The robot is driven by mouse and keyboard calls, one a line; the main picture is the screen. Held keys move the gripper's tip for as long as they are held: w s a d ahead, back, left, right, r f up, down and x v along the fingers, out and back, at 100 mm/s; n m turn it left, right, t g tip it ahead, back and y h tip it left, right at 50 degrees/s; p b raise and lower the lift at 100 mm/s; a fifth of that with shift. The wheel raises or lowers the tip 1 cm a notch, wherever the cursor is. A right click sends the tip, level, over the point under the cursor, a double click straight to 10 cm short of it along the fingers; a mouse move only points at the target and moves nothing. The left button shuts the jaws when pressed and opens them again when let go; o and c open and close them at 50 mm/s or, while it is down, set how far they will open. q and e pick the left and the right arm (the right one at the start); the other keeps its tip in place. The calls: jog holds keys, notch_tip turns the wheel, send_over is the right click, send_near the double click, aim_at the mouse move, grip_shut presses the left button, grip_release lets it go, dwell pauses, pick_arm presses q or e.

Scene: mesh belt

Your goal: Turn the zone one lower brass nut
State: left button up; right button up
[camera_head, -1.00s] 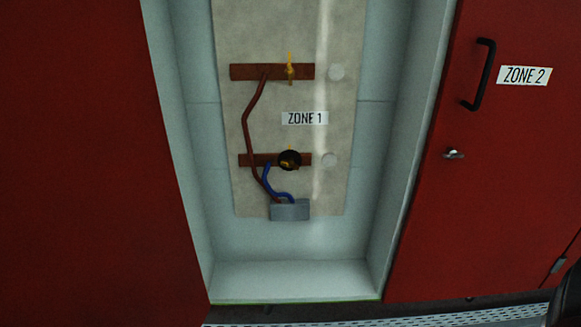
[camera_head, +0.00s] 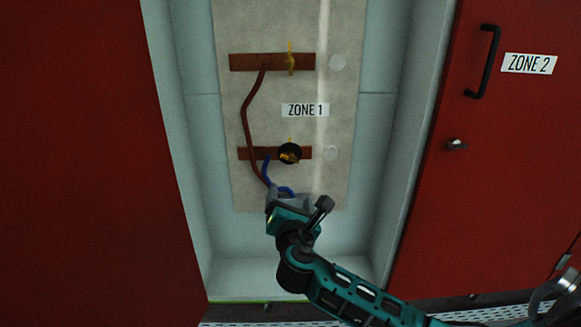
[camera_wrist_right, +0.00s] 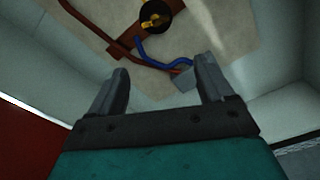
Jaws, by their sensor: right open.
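The lower brass nut (camera_head: 289,155) of zone one sits within a dark round ring on the lower copper bar (camera_head: 247,153). It also shows at the top of the right wrist view (camera_wrist_right: 154,20). A blue cable (camera_head: 267,171) runs down from beside it. The upper brass nut (camera_head: 291,62) is on the upper copper bar (camera_head: 242,62). My right gripper (camera_head: 284,192) is just below the lower nut, apart from it; its arm comes in from the lower right. In the right wrist view its two fingers (camera_wrist_right: 162,80) are spread with nothing between them. My left gripper is not in view.
A ZONE 1 label (camera_head: 305,110) is on the pale panel (camera_head: 235,25). A brown cable (camera_head: 247,120) and a grey block (camera_wrist_right: 184,80) are near the gripper. Cabinet side walls and a red ZONE 2 door (camera_head: 520,150) with a black handle (camera_head: 487,60) flank the opening.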

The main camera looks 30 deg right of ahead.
aim_at(290, 160)
jog(key=shift+n+h, duration=0.3)
jog(key=shift+n, duration=0.1)
jog(key=x, duration=0.4)
jog(key=r+b+x, duration=0.1)
jog(key=x, duration=0.4)
jog(key=r+x, duration=0.1)
jog(key=x, duration=0.3)
jog(key=shift+w+d+b, duration=0.15)
jog(key=shift+d+b, duration=0.15)
jog(key=shift+b, duration=0.1)
jog(key=c, duration=1)
